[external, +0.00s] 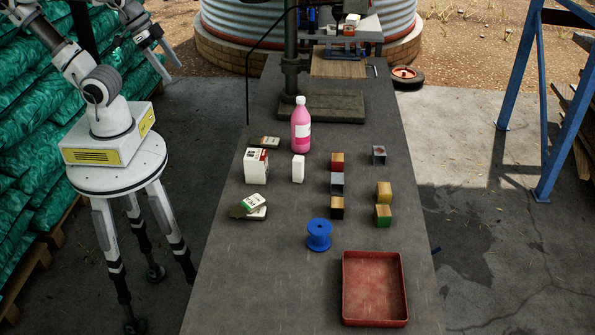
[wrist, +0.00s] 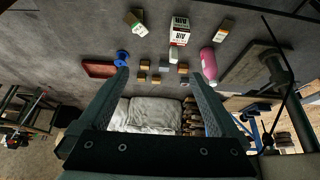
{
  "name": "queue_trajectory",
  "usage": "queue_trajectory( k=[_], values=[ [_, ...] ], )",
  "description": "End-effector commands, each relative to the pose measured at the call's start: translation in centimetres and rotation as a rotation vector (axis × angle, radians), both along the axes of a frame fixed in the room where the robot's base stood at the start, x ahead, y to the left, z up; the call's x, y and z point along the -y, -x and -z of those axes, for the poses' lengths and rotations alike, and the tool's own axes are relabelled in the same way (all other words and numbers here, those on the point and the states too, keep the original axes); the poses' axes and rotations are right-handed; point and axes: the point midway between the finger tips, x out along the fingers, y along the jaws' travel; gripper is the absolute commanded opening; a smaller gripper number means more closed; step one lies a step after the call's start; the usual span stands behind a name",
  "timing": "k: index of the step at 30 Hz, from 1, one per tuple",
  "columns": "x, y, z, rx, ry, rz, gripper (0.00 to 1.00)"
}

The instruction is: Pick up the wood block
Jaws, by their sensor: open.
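Several small cubes stand in two columns on the dark table. Wood-coloured ones are a brown-orange block (external: 337,161), a dark-sided block (external: 337,208), a yellowish block (external: 383,192) and a green-sided block (external: 383,216). I cannot tell which one is the task's wood block. A grey block (external: 337,183) and a metal-grey block (external: 378,155) stand among them. The cubes also show small between my fingers in the wrist view. My gripper (wrist: 160,76) is open and empty, high and far from the cubes, at the upper left in the external view (external: 171,70).
A red tray (external: 374,255) lies at the front. A drill-press stand (external: 320,108) stands behind. The table's front left is clear.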

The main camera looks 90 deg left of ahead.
Motion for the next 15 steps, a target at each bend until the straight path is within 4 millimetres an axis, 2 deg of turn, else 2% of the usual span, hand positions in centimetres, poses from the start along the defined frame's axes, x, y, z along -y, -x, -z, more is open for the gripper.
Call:
queue_trajectory(
  k=[8, 11, 15],
  values=[
    [-0.1, -0.2, 0.2, -0.001, 0.001, -0.012, 1.00],
    [-0.3, -1.3, 1.0, -0.001, 0.004, -0.063, 1.00],
    [-1.1, -4.6, 3.4, 0.005, 0.028, -0.213, 1.00]
  ],
)
